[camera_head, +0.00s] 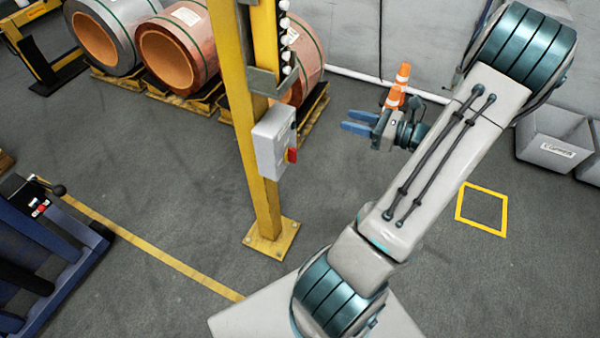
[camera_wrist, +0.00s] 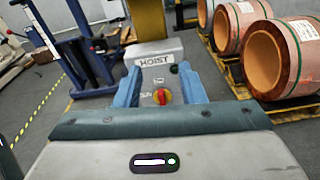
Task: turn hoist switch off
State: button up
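The hoist switch is a light grey box (camera_head: 272,142) on a yellow post, with a red knob (camera_head: 292,155) on its right side. In the wrist view the box (camera_wrist: 157,57) reads "HOIST", and its red knob (camera_wrist: 162,97) sits on a yellow disc. The red handle looks roughly upright in that picture; small labels beside it are too blurred to read. My gripper (camera_head: 345,121) has blue fingers pointing left, to the right of the box and apart from it. In the wrist view my gripper (camera_wrist: 160,92) is open and empty, with the knob seen between its fingers.
The yellow post (camera_head: 262,195) stands on a floor plate. Copper coils (camera_head: 178,52) rest on pallets behind. A blue machine (camera_head: 45,250) stands at left. Orange cones (camera_head: 398,85) are behind my gripper, and a grey bin (camera_head: 553,140) is at right. Floor between gripper and post is clear.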

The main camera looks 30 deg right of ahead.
jog(key=n+t+b, duration=0.1)
jog(key=b, duration=0.8)
send_near(296, 157)
jog(key=v, duration=0.5)
jog(key=b+x, duration=0.1)
jog(key=x, duration=1.2)
jog(key=shift+w+a, duration=0.15)
jog(key=shift+w, duration=0.15)
grip_shut()
